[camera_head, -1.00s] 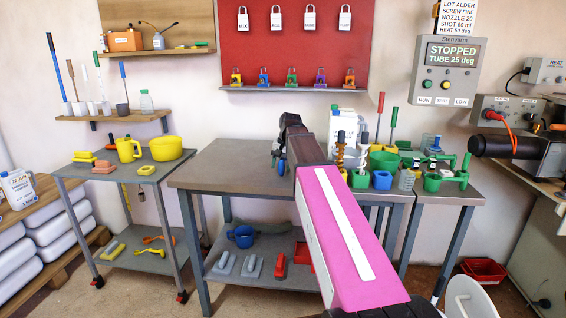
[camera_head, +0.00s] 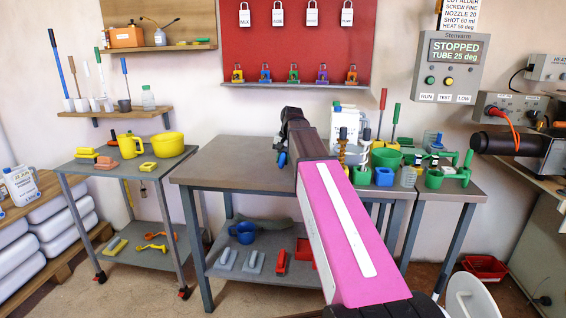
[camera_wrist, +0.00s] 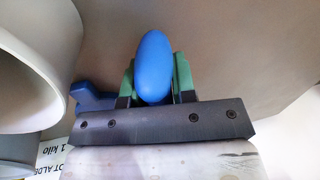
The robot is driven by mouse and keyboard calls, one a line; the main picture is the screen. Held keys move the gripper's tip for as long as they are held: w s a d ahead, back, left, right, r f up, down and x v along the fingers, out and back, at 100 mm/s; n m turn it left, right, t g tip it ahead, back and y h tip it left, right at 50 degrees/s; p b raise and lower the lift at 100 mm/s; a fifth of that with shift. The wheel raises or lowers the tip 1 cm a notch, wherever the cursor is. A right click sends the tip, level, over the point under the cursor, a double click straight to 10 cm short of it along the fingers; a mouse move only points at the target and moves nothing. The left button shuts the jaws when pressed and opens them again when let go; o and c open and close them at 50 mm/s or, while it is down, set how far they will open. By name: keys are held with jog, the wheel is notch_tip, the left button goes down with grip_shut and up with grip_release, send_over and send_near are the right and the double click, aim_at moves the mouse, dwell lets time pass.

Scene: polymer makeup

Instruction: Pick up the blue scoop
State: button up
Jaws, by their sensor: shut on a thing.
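My gripper (camera_wrist: 155,80) is shut on a smooth blue thing, which I take to be the blue scoop (camera_wrist: 153,62). In the wrist view its rounded blue end stands between the two green-padded fingers. Another blue part (camera_wrist: 92,97) shows at left behind the gripper's dark bar; whether it is joined to the held piece is hidden. In the head view my gripper (camera_head: 283,145) is over the back of the large grey table (camera_head: 228,172), with a small bit of blue showing at its tip. My pink arm hides much of the table's right side.
A blue jug-like vessel (camera_head: 243,231) and a red block (camera_head: 281,262) lie on the lower shelf. A white labelled canister (camera_head: 345,118), a green funnel (camera_head: 386,158) and other tools crowd the right side. The left of the table top is clear. Pale round bodies (camera_wrist: 35,65) fill the wrist view's left.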

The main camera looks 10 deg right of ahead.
notch_tip(320, 180, up, 3)
jog(key=shift+f, duration=0.1)
jog(key=s+a+r, duration=0.5)
jog(key=a+r, duration=0.1)
jog(key=a, duration=0.4)
jog(key=shift+s+a+r, duration=0.15)
jog(key=shift+s+r, duration=0.15)
jog(key=shift+r, duration=0.1)
jog(key=shift+o, duration=0.9)
jog(key=shift+c, duration=0.7)
jog(key=shift+s, duration=0.1)
